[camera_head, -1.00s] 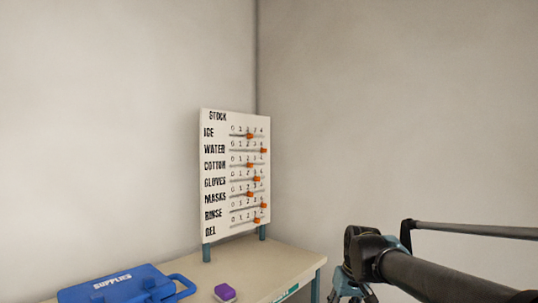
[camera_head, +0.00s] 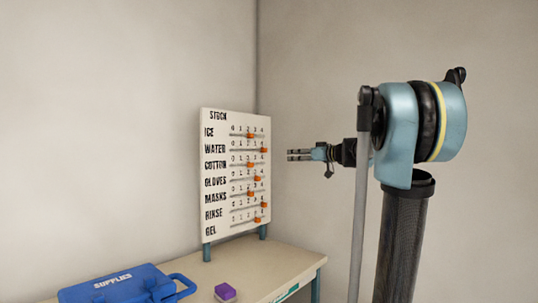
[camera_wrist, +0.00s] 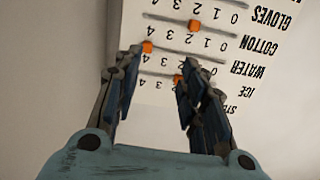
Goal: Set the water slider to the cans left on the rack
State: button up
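The white stock board (camera_head: 215,225) stands on the table with labelled rows of orange sliders. The water slider (camera_head: 264,150) sits at the right end of its track, at 4. It also shows in the wrist view (camera_wrist: 148,47), where the board appears upside down, close to the left fingertip. The ice slider (camera_wrist: 180,80) is near 2, close to the right finger. My gripper (camera_head: 290,155) is open and empty, to the right of the board at about the water row's height. Its spread fingers (camera_wrist: 160,60) point at the board. Contact cannot be told. No rack or cans are in view.
The cotton slider (camera_wrist: 194,25) is near 2, one row from water. A blue supplies case (camera_head: 118,286) and a purple block (camera_head: 225,292) are on the beige table (camera_head: 265,262).

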notch_tip(320, 180, up, 2)
jog(key=w, duration=0.2)
send_near(266, 150)
jog(key=shift+t, duration=0.3)
jog(key=x, duration=0.8)
jog(key=shift+w+a+f, duration=0.15)
jog(key=shift+a, duration=0.2)
jog(key=shift+c, duration=0.5)
grip_shut()
